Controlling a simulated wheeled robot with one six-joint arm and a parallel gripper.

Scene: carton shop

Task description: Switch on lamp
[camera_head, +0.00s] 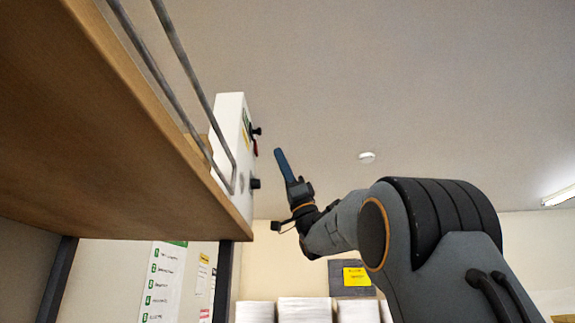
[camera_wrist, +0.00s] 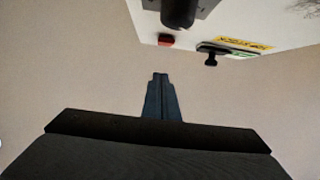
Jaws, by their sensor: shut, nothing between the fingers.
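A white control box (camera_head: 232,116) stands at the end of the wooden shelf in the head view. Its side face carries a black knob (camera_head: 254,183), a red part (camera_head: 255,147) and a black switch (camera_head: 257,131). In the wrist view the box (camera_wrist: 275,14) is at the top right, with a large black knob (camera_wrist: 178,12), a red button (camera_wrist: 166,40) and a black lever-like switch (camera_wrist: 212,52) beside a yellow label. My gripper (camera_head: 278,152) is shut and empty, just right of the box face, apart from it. Its fingertips also show in the wrist view (camera_wrist: 160,75). I cannot identify a lamp on the box.
The wooden shelf (camera_head: 95,140) with metal rails (camera_head: 180,55) fills the left. White stacks (camera_head: 305,309) stand below at the back, by a dark panel with a yellow sign (camera_head: 356,277). A ceiling light (camera_head: 558,196) is at the right. Space around my gripper is open.

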